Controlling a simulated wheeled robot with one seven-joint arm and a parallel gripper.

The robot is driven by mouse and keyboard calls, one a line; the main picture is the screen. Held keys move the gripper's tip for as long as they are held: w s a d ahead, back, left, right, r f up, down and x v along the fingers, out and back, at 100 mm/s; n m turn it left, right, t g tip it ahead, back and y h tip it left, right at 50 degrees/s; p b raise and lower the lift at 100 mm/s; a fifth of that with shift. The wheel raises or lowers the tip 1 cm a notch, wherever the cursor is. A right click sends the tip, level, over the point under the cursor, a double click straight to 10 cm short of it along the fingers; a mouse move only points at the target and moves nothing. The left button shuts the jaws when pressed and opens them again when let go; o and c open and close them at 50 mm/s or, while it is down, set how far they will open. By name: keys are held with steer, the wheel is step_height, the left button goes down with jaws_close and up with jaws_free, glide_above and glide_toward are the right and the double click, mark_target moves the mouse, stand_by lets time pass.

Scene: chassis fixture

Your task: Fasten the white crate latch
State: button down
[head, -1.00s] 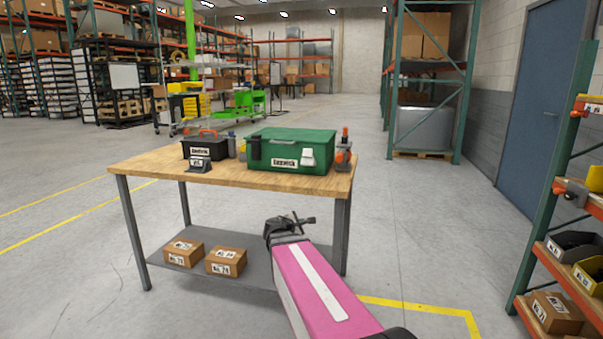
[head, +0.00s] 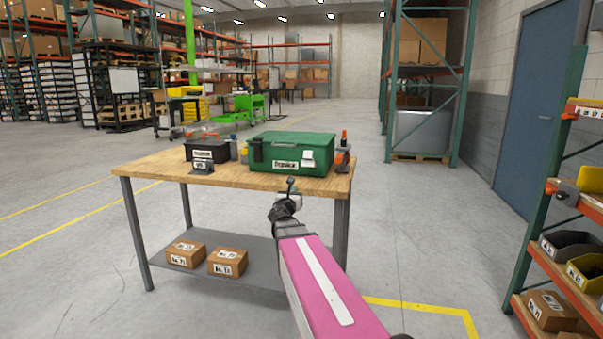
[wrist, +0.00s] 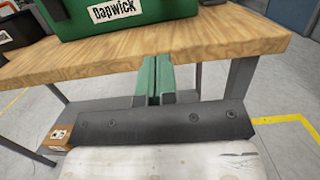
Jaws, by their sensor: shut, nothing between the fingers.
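The green crate (head: 290,152) sits on the wooden table, with a white latch (head: 308,159) on the right of its front face and a dark latch (head: 257,150) at its left. I cannot tell whether the white latch is fastened. My gripper (head: 290,182) is in front of the table's front edge, below and apart from the crate. In the wrist view the gripper's two green fingers (wrist: 154,78) are together with nothing between them, pointing at the table edge. The crate's lower front (wrist: 110,18) shows at the top there; the white latch is out of that view.
The wooden table (head: 225,177) also bears a black toolbox (head: 205,152), a small label stand (head: 202,167) and an orange-and-grey tool (head: 342,158) right of the crate. Cardboard boxes (head: 228,262) lie on its lower shelf. A rack (head: 560,200) stands at right; floor between is clear.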

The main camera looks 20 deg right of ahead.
glide_toward(303, 166)
steer(key=w+d+f, duration=0.3)
steer(key=w, duration=0.2)
steer(key=r, duration=0.1)
steer(key=w+d+r, duration=0.1)
steer(key=shift+r, duration=0.3)
steer(key=shift+w+r, duration=0.15)
steer(key=shift+r, duration=0.2)
steer(key=shift+r, duration=0.1)
steer(key=shift+d+r, duration=0.1)
steer(key=shift+r, duration=0.2)
